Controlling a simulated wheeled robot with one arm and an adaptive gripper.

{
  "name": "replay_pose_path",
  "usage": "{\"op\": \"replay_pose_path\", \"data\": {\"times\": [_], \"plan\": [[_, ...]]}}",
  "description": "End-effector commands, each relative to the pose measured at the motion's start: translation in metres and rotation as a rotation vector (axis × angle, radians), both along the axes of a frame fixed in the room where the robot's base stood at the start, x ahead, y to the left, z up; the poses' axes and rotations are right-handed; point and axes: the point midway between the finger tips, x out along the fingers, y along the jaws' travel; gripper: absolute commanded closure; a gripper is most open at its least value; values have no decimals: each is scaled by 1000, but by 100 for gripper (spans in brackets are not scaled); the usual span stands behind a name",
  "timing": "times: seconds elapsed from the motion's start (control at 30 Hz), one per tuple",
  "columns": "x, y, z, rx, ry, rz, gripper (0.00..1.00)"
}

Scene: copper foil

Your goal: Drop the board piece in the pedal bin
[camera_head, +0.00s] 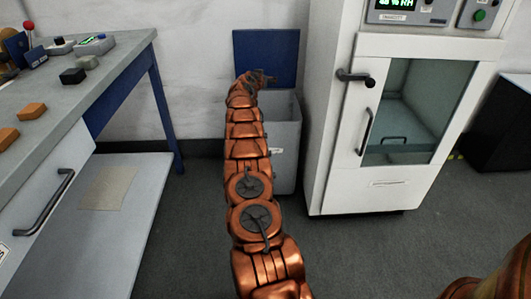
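The pedal bin (287,140) is a grey box on the floor against the wall, with its blue lid (265,55) raised upright behind it. My copper-coloured arm reaches forward and hides the bin's left side. My gripper (268,78) is small and dark at the arm's far end, in front of the lid and about over the bin's opening. Its fingers are too small to show whether they are open or shut. I cannot make out a board piece in or below it. The inside of the bin is mostly hidden.
A workbench (110,62) on the left bears orange blocks (31,111), dark blocks (73,76) and small devices. A tan flat sheet (108,188) lies on its lower shelf. A white cabinet (335,120) with a glass door stands right of the bin. Grey floor is clear in front.

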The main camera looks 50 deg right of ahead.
Motion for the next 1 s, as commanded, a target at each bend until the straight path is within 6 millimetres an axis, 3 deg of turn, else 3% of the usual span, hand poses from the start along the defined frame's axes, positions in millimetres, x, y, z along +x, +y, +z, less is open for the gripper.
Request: {"op": "replay_pose_path", "data": {"times": [0.1, 0.23, 0.7, 1.0], "plan": [[-18, -15, -11, 0, 1, -22, 51], [-26, -22, -17, 0, 1, -31, 51], [-26, -21, -63, 1, 1, -31, 51], [-24, -20, -72, -1, 0, -29, 51]]}}
